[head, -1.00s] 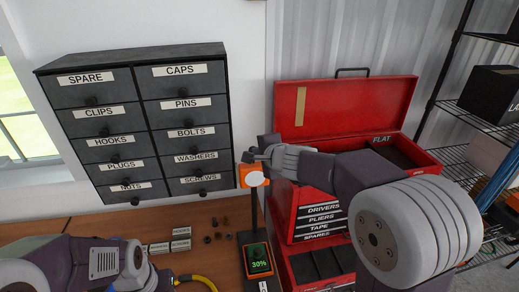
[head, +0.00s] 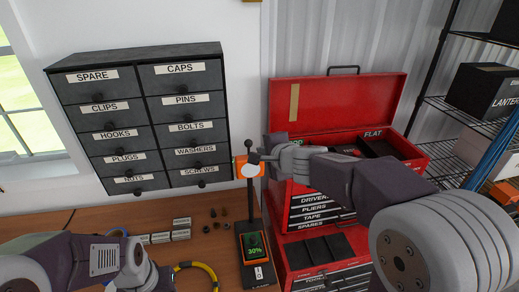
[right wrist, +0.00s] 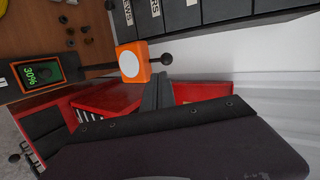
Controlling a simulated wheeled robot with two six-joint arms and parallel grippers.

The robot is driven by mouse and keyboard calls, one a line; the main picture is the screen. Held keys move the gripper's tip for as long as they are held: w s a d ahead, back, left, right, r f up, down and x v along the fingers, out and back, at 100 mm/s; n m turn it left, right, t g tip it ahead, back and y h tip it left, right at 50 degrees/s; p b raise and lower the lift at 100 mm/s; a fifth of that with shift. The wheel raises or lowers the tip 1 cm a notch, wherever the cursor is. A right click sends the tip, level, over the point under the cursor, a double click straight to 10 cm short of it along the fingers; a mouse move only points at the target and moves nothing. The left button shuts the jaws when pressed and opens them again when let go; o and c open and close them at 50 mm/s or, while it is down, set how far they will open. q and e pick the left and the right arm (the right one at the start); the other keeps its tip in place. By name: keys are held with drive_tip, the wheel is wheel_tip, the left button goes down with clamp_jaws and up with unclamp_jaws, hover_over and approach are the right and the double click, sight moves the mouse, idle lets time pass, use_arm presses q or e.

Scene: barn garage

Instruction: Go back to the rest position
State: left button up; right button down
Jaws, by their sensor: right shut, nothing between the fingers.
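My right gripper (head: 262,153) is shut and empty, raised in front of the red tool chest, and overlaps the orange box with a white disc (head: 248,171) in the head view. In the right wrist view its dark fingers (right wrist: 157,92) are together, and the orange box (right wrist: 130,62) shows just beyond them; whether they touch I cannot tell. My left arm (head: 90,262) is low at the left over the wooden bench; its fingers are outside the picture.
The red tool chest (head: 335,90) stands open behind my right arm. A dark labelled drawer cabinet (head: 140,65) hangs on the wall. Wire shelves (head: 440,150) stand right.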

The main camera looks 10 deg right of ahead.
drive_tip(key=p+v, duration=0.2)
drive_tip(key=v, duration=0.4)
drive_tip(key=s+f+n+g+b, duration=0.3)
drive_tip(key=f+b, duration=0.4)
drive_tip(key=f, duration=0.8)
drive_tip(key=s+f+n+g+b, duration=0.3)
drive_tip(key=f+b, duration=0.4)
drive_tip(key=f, duration=0.7)
use_arm(q)
wheel_tip(320, 180, down, 13)
drive_tip(key=b, duration=0.1)
drive_tip(key=shift+w, duration=0.3)
use_arm(e)
drive_tip(key=s+d+f+n+g+h, duration=0.1)
drive_tip(key=s+d+f+n+g, duration=0.1)
drive_tip(key=s+f+n, duration=0.2)
drive_tip(key=s+d+f+n+g+h, duration=0.1)
drive_tip(key=s+d+f+n+g, duration=0.1)
drive_tip(key=s+f+n, duration=0.3)
drive_tip(key=s, duration=0.4)
drive_tip(key=shift+f+n+g, duration=0.3)
drive_tip(key=shift+g, duration=0.1)
